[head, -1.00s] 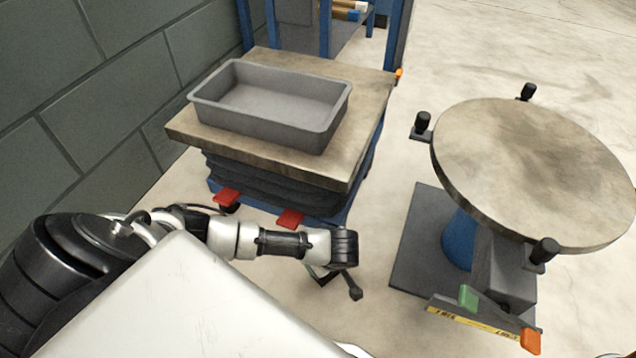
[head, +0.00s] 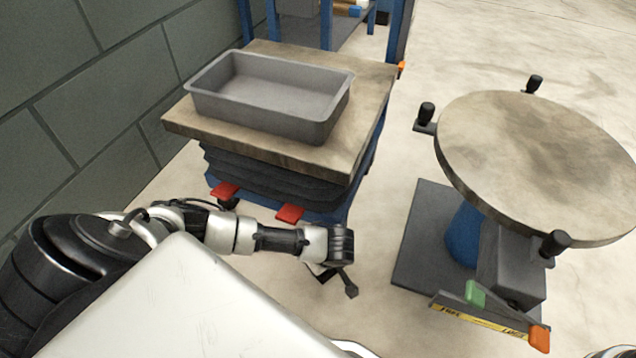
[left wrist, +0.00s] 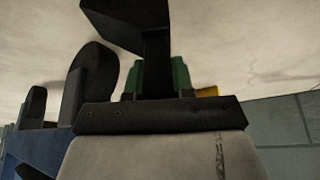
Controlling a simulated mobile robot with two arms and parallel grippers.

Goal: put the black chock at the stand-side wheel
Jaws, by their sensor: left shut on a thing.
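My left gripper (head: 335,277) is low over the floor in front of the lift table (head: 345,165), right of its right-hand red pedal (head: 290,213). It is shut on a dark piece, seemingly the black chock (head: 351,290), which sticks out at its lower right. In the left wrist view the black chock (left wrist: 140,25) shows as a dark block on a stem, partly over green parts. Two dark wheels (left wrist: 90,85) are left of it there, apart from it. In the head view the stand-side wheel is mostly hidden near the right-hand pedal. My right gripper is out of view.
A grey tray (head: 330,120) sits on the lift table. A round-topped stand (head: 530,150) with black knobs and a dark base plate (head: 415,250) is at right. Bare floor (head: 385,200) lies between table and stand. A block wall (head: 80,90) is at left.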

